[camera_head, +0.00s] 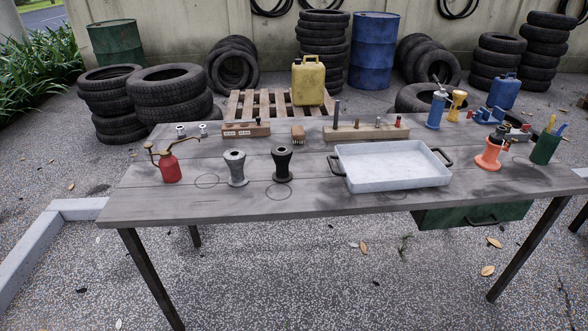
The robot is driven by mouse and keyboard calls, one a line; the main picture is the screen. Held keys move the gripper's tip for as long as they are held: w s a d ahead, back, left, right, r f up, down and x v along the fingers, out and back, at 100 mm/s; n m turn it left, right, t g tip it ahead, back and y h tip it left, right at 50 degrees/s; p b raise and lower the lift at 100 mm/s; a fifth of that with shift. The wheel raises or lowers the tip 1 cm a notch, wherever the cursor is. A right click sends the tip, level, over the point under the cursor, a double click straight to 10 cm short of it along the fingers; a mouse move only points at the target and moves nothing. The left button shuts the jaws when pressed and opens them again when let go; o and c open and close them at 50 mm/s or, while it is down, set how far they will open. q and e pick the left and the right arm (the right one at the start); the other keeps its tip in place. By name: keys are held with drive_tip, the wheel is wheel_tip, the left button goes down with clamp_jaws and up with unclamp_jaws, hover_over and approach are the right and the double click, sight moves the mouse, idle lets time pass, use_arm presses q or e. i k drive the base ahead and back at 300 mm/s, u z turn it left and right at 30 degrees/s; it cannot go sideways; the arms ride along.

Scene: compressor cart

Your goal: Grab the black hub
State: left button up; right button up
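The black hub (282,164) stands upright on the wooden table (320,205), left of the middle. It is spool-shaped, with a narrow waist and wider ends. A grey hub (236,168) of similar shape stands just to its left, apart from it. Neither of my grippers shows in the head view.
A white tray (395,183) with black handles lies right of the black hub. A red oil can (169,168) stands at the left.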

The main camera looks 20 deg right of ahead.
sight(281, 153)
drive_tip(key=z, duration=0.5)
drive_tip(key=i, duration=1.3)
drive_tip(key=u, duration=0.1)
